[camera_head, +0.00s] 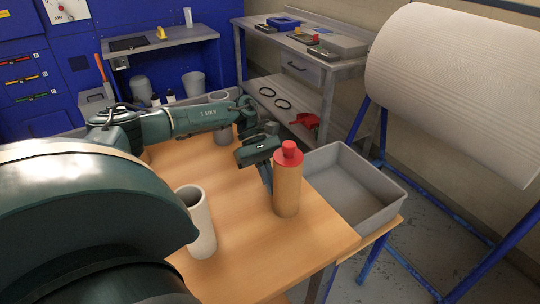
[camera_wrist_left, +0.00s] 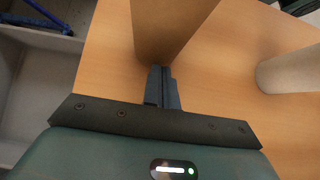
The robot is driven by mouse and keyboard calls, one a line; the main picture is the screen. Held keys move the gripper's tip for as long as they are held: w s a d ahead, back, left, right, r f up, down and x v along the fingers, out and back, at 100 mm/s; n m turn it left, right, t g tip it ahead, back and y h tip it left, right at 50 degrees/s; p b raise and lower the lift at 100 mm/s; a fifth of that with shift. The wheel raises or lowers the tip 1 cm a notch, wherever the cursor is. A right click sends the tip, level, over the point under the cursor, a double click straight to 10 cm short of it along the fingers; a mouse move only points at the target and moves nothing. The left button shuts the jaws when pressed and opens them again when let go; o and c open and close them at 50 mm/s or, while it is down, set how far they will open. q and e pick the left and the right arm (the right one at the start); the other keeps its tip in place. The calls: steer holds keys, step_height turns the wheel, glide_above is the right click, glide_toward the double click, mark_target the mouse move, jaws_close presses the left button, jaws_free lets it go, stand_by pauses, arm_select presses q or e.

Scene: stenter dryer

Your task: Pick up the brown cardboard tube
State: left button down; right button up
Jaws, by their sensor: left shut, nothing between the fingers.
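The brown cardboard tube (camera_head: 287,192) stands upright on the wooden table (camera_head: 245,265) near its right edge, with a red cap (camera_head: 288,153) on top. It also shows at the top of the left wrist view (camera_wrist_left: 165,25). My right gripper is not in view.
An empty grey bin (camera_head: 350,190) lies right of the brown tube. A large white roll (camera_head: 460,90) on a blue frame is at the right.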

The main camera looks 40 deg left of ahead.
arm_select(q)
steer(key=s+d, duration=0.1)
steer(key=d, duration=0.3)
steer(key=s+d+b, duration=0.1)
steer(key=d, duration=0.3)
steer(key=s+d+b, duration=0.1)
steer(key=d, duration=0.3)
steer(key=shift+s+d+f, duration=0.1)
steer(key=shift+s+d, duration=0.25)
steer(key=shift+d, duration=0.05)
steer(key=shift+s+d, duration=0.1)
steer(key=shift+d, duration=0.2)
steer(key=shift+a, duration=0.1)
